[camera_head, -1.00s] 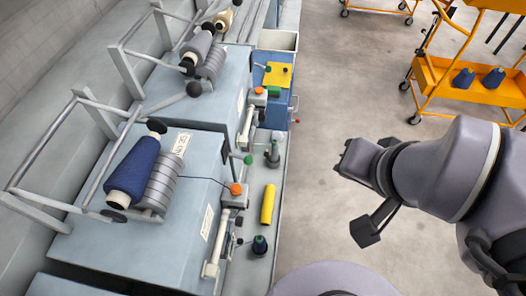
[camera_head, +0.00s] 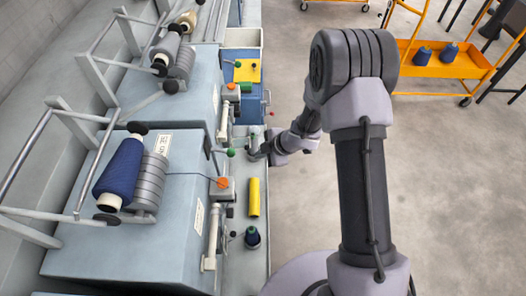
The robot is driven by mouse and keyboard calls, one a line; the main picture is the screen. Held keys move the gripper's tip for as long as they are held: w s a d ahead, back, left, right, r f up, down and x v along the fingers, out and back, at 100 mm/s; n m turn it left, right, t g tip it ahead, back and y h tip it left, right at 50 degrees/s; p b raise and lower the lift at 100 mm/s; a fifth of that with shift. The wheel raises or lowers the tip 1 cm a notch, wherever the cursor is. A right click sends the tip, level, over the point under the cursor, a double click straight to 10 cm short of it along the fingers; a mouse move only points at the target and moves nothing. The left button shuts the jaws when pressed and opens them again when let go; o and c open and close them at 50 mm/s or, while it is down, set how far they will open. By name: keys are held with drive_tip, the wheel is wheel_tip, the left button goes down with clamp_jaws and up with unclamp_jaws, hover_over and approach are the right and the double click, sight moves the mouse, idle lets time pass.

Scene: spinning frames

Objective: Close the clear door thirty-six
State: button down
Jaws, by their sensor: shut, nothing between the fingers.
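I cannot make out a clear door marked thirty-six in this view; the labels on the units are too small to read for certain. The near grey spinning unit (camera_head: 135,225) carries a blue yarn package (camera_head: 121,170) and has an orange knob (camera_head: 223,183) at its front edge. The far grey unit (camera_head: 190,90) stands behind it. My gripper (camera_head: 255,150) is small and partly unclear at the end of my arm, over the ledge in front of the units, beside a green knob (camera_head: 230,152). It is shut and empty.
A yellow tube (camera_head: 254,197) and a dark blue cone (camera_head: 252,237) are on the ledge (camera_head: 242,268). A blue box with a yellow top (camera_head: 247,72) stands beyond. An orange trolley (camera_head: 440,72) stands at the back right. The grey floor (camera_head: 460,190) is open.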

sight(241, 146)
drive_tip(key=w+a+f+b, duration=0.2)
drive_tip(key=w+a+f, duration=0.1)
drive_tip(key=w+f, duration=0.1)
drive_tip(key=shift+w+f, duration=0.3)
drive_tip(key=shift+w, duration=0.4)
drive_tip(key=shift+r+p, duration=0.15)
drive_tip(key=shift+p, duration=0.45)
